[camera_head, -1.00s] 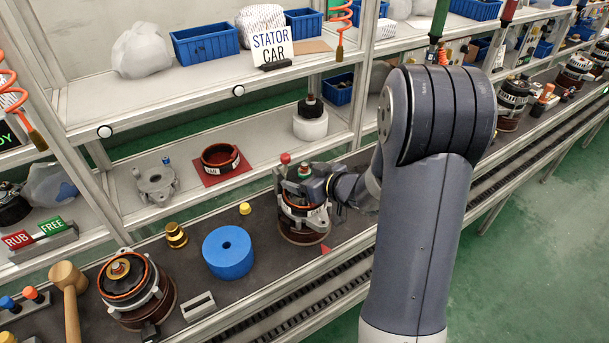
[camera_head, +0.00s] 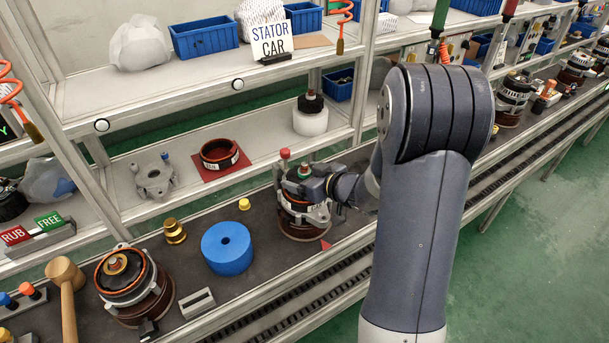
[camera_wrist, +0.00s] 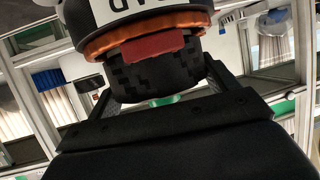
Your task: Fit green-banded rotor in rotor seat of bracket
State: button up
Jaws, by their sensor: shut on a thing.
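My gripper (camera_head: 303,182) is at the top of the bracket assembly (camera_head: 303,222) on the dark bench, right of the blue ring. I cannot tell how deep the rotor sits in the seat, which is hidden.
A red-topped post (camera_head: 285,154) stands close to my gripper. A blue ring (camera_head: 227,248), a yellow cap (camera_head: 244,204) and a brass part (camera_head: 174,231) are on the bench. Another assembly (camera_head: 133,285) and a mallet (camera_head: 66,280) are at left. A shelf runs behind.

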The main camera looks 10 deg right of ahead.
jog(key=shift+f+b, duration=0.65)
jog(key=o, duration=1.7)
jog(key=shift+o, duration=1.3)
jog(key=shift+f, duration=0.1)
jog(key=shift+s+f, duration=0.15)
jog(key=shift+f, duration=0.1)
jog(key=v, duration=1)
jog(key=shift+s+d+r, duration=0.2)
jog(key=shift+d+r, duration=0.05)
jog(key=shift+r, duration=0.1)
jog(key=x, duration=1.1)
jog(key=shift+a, duration=0.1)
jog(key=shift+s+r+p, duration=0.15)
jog(key=shift+r+p, duration=0.15)
jog(key=shift+r, duration=0.1)
